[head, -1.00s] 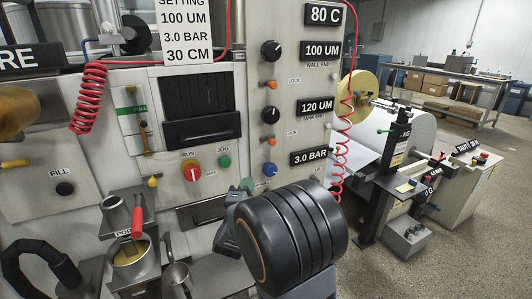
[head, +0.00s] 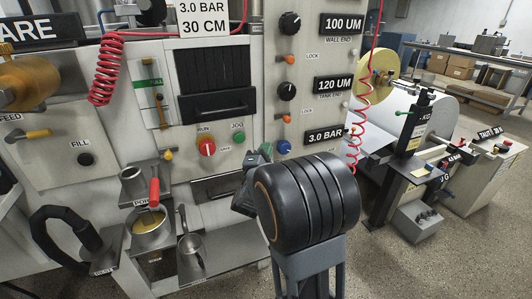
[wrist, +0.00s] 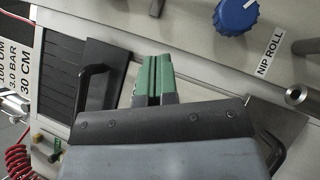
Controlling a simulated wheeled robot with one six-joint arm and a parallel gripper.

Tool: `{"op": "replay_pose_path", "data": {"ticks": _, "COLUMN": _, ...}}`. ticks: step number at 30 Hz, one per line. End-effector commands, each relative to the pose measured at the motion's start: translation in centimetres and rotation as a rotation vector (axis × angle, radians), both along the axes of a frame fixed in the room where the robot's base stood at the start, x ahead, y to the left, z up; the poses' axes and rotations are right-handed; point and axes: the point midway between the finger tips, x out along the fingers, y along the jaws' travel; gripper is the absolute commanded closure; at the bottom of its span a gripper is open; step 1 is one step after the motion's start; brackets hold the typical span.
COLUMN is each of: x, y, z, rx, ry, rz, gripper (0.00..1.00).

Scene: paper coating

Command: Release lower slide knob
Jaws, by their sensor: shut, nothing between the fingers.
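My gripper (wrist: 153,79) has its green-padded fingers together, with nothing between them, over the pale machine face in the wrist view. In the head view a green fingertip (head: 266,150) shows beside my black wrist, which hides the rest of it. Beyond the fingers in the wrist view is a dark plate with a black handle (wrist: 89,88). Another black handle (wrist: 273,151) shows at lower right, partly behind my gripper body. The fingers look apart from both handles. I cannot tell which part is the lower slide knob. A dark lower panel (head: 216,187) shows in the head view.
A blue NIP ROLL knob (wrist: 236,15) and a metal stub (wrist: 296,95) stick out near the gripper. A red RUN knob (head: 207,147) and green JOG button (head: 238,138) sit left of my wrist. A red-handled pot (head: 151,225) stands at lower left.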

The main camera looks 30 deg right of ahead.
Motion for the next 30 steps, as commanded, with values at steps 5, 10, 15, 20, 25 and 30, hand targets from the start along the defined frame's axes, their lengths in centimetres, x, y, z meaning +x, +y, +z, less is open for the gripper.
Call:
{"op": "replay_pose_path", "data": {"ticks": 5, "x": 2.1, "y": -2.7, "z": 1.1, "rx": -0.002, "ry": -0.001, "rz": -0.003, "gripper": 1.0}}
{"op": "replay_pose_path", "data": {"ticks": 10, "x": 3.9, "y": -4.8, "z": 2.0, "rx": -0.001, "ry": 0.0, "rz": -0.002, "gripper": 1.0}}
{"op": "replay_pose_path", "data": {"ticks": 15, "x": 3.5, "y": -6.7, "z": 3.1, "rx": -0.002, "ry": -0.001, "rz": -0.002, "gripper": 1.0}}
{"op": "replay_pose_path", "data": {"ticks": 20, "x": 3.3, "y": -7.7, "z": 3.6, "rx": 0.0, "ry": -0.001, "rz": 0.001, "gripper": 1.0}}
{"op": "replay_pose_path", "data": {"ticks": 25, "x": 3.3, "y": -8.1, "z": 3.8, "rx": -0.001, "ry": -0.001, "rz": 0.0, "gripper": 1.0}}
{"op": "replay_pose_path", "data": {"ticks": 30, "x": 3.3, "y": -8.1, "z": 3.8, "rx": -0.001, "ry": 0.0, "rz": 0.001, "gripper": 1.0}}
